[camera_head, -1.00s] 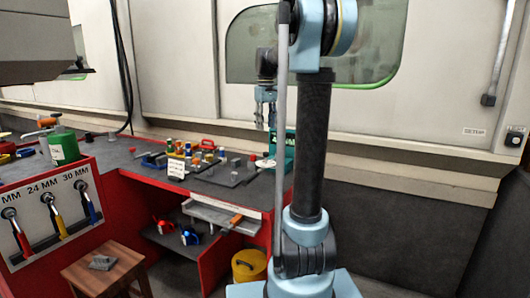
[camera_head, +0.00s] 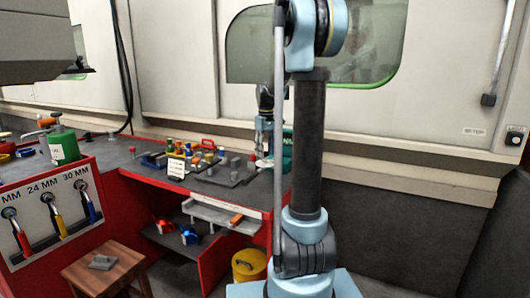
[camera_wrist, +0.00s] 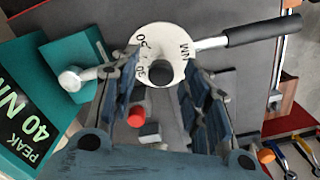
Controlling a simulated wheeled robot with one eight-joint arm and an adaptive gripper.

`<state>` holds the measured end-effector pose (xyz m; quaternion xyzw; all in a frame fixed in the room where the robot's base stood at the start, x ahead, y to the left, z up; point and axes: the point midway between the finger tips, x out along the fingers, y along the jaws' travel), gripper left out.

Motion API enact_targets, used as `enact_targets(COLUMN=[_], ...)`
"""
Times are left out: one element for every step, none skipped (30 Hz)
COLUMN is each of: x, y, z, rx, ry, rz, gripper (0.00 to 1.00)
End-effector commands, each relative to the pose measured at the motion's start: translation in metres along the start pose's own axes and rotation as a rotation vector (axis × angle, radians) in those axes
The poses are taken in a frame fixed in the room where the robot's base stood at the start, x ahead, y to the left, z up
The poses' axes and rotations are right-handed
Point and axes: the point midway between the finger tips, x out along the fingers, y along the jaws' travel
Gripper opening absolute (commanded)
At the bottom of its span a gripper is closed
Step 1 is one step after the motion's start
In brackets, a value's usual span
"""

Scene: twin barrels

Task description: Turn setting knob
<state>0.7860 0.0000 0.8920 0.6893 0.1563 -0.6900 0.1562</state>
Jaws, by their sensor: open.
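In the wrist view, a white round dial (camera_wrist: 144,52) with printed numbers and "NM" lies below my gripper. A metal bar with a black grip (camera_wrist: 263,31) runs off to the right. At the left, a pale rounded metal end (camera_wrist: 72,79) lies at a teal block marked "PEAK 40 NM" (camera_wrist: 35,110). My gripper (camera_wrist: 160,76) is open, its fingers on either side of the knob in this view; I cannot tell whether they touch it. In the head view my gripper (camera_head: 264,145) is low over the bench's right end.
The red-sided bench (camera_head: 150,180) carries several small coloured parts (camera_head: 205,157) left of my gripper and a white sign (camera_head: 176,168). A green canister (camera_head: 64,146) stands at the left. A wooden stool (camera_head: 101,266) and a yellow bucket (camera_head: 249,265) are on the floor.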

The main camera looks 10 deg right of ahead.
Motion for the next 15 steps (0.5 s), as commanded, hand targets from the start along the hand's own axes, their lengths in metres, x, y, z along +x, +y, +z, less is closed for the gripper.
enact_targets(x=[0.0001, 0.0001, 0.0000, 0.0000, 0.0000, -0.0001, -0.0001, -0.0001, -0.0001, -0.0002, -0.0002, -0.0002, -0.0002, -0.0003, -0.0003], y=[0.0000, 0.0000, 0.0000, 0.0000, 0.0000, 0.0000, 0.0000, 0.0000, 0.0001, 0.0001, 0.0001, 0.0002, 0.0002, 0.0003, 0.0003], z=[0.0000, 0.0000, -0.0001, -0.0001, -0.0001, -0.0001, -0.0001, -0.0001, -0.0001, -0.0001, -0.0001, -0.0002, -0.0002, -0.0002, -0.0003], rx=[0.000, 0.000, 0.000, 0.000, 0.000, 0.000, 0.000, 0.000, 0.000, 0.000, 0.000, 0.000, 0.000, 0.000, -0.001], ry=[0.000, 0.000, 0.000, 0.000, 0.000, 0.000, 0.000, 0.000, 0.000, 0.000, 0.000, 0.000, 0.000, 0.000, 0.000], rz=[0.000, 0.000, 0.000, 0.000, 0.000, 0.000, 0.000, 0.000, 0.000, 0.000, 0.000, 0.000, 0.000, 0.000, 0.000], gripper=[0.43, 0.43, 0.43, 0.43, 0.43, 0.38, 0.31, 0.25, 0.16, 0.09, 0.02, 0.00, 0.00, 0.00, 0.00])
